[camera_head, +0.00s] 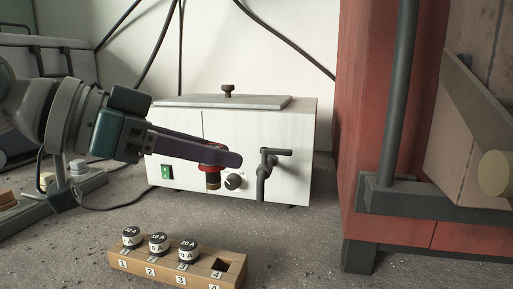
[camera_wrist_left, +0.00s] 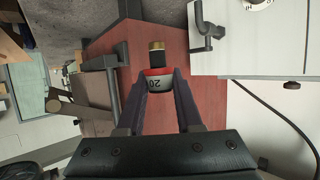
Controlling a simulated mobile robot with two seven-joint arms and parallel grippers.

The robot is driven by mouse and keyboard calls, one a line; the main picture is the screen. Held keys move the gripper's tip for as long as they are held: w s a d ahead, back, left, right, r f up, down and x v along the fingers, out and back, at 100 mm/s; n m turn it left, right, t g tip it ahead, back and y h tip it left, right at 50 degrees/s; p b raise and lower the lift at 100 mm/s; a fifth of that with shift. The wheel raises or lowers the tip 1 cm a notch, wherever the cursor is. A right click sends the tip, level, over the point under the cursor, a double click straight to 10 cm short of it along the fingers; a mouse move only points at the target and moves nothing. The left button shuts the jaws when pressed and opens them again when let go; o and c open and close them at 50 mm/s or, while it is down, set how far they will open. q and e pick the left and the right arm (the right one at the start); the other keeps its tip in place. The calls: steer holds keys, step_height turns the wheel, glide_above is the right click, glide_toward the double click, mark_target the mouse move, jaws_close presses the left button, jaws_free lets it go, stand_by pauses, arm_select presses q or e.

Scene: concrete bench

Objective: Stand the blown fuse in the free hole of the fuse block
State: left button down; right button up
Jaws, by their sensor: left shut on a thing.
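My left gripper (camera_head: 226,157) is shut on the blown fuse (camera_head: 212,178), which has a red band, a dark body and a brass end pointing down. The wooden fuse block (camera_head: 168,272) stands at the front of the bench. Black-topped fuses (camera_head: 158,243) stand in holes 1, 2 and 3. Hole 4 (camera_head: 229,266), at the right end, is empty. My right gripper is in neither view.
A white lidded box (camera_head: 285,180) with a tap (camera_head: 265,175), knob (camera_head: 233,182) and green switch (camera_head: 167,172) stands behind the held fuse. A red cabinet (camera_head: 352,140) stands at the right. The bench (camera_head: 295,245) right of the block is clear.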

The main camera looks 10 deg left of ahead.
arm_select(q)
steer(key=b, duration=0.5)
glide_above(221, 254)
steer(key=s, duration=0.2)
step_height(221, 254, down, 7)
steer(key=f+b, duration=0.2)
steer(key=f, duration=0.1)
steer(key=f+b, duration=0.2)
steer(key=shift+d, duration=0.4)
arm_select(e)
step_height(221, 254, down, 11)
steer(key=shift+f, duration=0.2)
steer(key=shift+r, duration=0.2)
arm_select(q)
steer(key=shift+f+b, duration=1.2)
steer(key=shift+f, duration=0.5)
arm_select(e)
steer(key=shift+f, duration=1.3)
arm_select(q)
steer(key=c, duration=0.9)
jaws_free()
steer(key=o, duration=0.4)
steer(key=shift+f, duration=0.1)
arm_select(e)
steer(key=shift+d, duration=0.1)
